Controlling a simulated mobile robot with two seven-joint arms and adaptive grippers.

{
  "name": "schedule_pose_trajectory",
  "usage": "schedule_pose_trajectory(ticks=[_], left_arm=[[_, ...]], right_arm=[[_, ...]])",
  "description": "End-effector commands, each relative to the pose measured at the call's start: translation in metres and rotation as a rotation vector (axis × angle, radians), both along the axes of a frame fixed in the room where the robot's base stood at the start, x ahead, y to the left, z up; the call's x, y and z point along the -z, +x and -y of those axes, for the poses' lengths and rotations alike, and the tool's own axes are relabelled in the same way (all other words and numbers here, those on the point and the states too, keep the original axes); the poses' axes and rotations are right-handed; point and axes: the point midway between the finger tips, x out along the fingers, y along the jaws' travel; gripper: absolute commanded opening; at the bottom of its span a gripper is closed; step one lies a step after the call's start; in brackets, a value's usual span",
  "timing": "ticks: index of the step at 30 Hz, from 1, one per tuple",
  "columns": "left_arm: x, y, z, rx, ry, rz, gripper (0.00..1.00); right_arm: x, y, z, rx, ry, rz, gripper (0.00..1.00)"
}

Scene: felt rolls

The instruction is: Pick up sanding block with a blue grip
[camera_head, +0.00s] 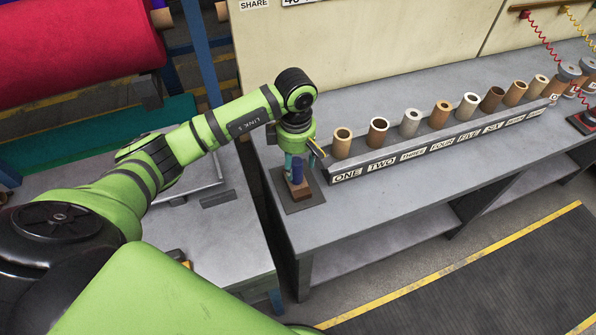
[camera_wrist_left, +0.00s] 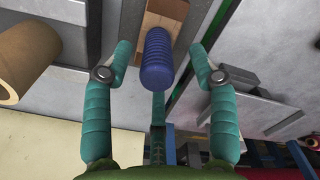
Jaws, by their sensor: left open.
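The sanding block has a blue ribbed grip (camera_wrist_left: 157,58) on a brown wooden base (camera_wrist_left: 170,18). In the head view its base (camera_head: 301,191) stands on a dark grey mat (camera_head: 305,206) at the left end of the bench, with the blue grip (camera_head: 297,172) upright above it. My left gripper (camera_wrist_left: 160,62) is open, with its teal fingers apart on either side of the blue grip. The fingers show space to the grip in the wrist view. In the head view the gripper is right above the block and partly hides it. My right gripper is not in view.
A grey rack (camera_head: 400,164) with number labels holds a row of several tubes just right of the block; the nearest tan tube (camera_head: 342,146) is close to my gripper. A lower grey table (camera_head: 228,235) stands to the left. The bench front (camera_head: 400,195) is clear.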

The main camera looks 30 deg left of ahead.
Motion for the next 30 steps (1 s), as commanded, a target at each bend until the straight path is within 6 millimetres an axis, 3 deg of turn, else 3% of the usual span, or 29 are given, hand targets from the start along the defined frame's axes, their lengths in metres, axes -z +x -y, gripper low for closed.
schedule_pose_trajectory(ticks=[2, 5, 9, 16, 17, 21, 30], left_arm=[[0.008, -0.001, 0.000, -0.001, -0.002, -0.007, 0.59], [0.024, 0.000, 0.000, -0.002, -0.002, -0.005, 0.59], [0.039, 0.001, 0.000, 0.000, -0.002, -0.001, 0.59], [0.043, 0.001, -0.001, 0.001, 0.000, 0.001, 0.59], [0.043, 0.001, -0.001, 0.001, 0.000, 0.001, 0.55], [0.043, 0.001, -0.001, 0.001, 0.000, 0.001, 0.00], [0.042, 0.001, -0.001, 0.001, -0.001, 0.002, 0.00]], right_arm=[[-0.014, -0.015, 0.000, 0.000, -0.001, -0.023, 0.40], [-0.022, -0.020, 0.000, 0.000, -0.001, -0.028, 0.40], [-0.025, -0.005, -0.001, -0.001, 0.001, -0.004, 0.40], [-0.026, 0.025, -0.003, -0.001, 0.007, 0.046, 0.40], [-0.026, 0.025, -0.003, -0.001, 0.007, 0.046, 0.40], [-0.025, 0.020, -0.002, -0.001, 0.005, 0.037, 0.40], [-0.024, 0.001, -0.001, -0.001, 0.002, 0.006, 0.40]])
